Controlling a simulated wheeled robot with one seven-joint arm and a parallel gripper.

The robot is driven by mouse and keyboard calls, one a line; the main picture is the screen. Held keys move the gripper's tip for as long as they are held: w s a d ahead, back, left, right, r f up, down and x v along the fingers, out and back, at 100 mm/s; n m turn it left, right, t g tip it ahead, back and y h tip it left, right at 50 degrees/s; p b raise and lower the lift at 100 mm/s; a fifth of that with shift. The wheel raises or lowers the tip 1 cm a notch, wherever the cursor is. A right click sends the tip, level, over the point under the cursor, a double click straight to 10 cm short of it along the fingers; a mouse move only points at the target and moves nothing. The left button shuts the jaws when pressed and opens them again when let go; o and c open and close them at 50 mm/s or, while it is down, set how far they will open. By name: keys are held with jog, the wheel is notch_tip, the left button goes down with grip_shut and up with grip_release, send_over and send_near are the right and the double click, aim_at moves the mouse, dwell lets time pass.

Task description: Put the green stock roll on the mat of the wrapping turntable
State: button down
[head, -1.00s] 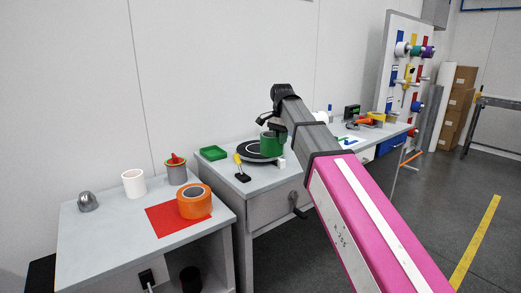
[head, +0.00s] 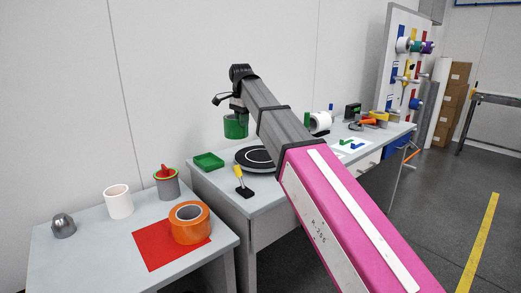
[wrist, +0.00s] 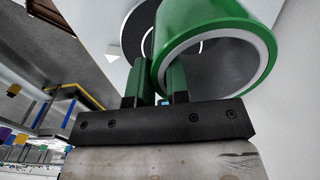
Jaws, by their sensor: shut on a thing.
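The green stock roll (head: 236,127) hangs in the air, up and to the left of the wrapping turntable (head: 243,163) in the head view. A clear gap shows between them. My gripper (head: 238,108) is shut on the roll; its tips are hard to make out there. In the wrist view, the gripper's green fingers (wrist: 159,82) pinch the wall of the roll (wrist: 215,30), with its open end toward the camera. The dark turntable mat with a white ring (wrist: 138,28) shows behind the roll, partly hidden by it.
A green tray (head: 208,162) and a yellow-handled tool (head: 240,180) lie close to the turntable. The nearer table holds an orange roll (head: 190,228) on a red mat (head: 152,250), a white cup and a grey pot.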

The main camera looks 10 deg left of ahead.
jog(key=shift+w+d+f, duration=0.95)
jog(key=shift+d+f, duration=0.65)
jog(key=shift+f, duration=0.15)
jog(key=shift+w+d+f, duration=0.9)
jog(key=shift+d+f, duration=0.65)
jog(key=shift+f, duration=0.25)
jog(key=shift+w+d+f, duration=0.95)
jog(key=shift+d+f, duration=0.65)
jog(key=shift+f, duration=0.15)
jog(key=c, duration=1.5)
grip_release()
jog(key=shift+f, duration=0.15)
jog(key=o, duration=0.4)
notch_tip(320, 180, up, 12)
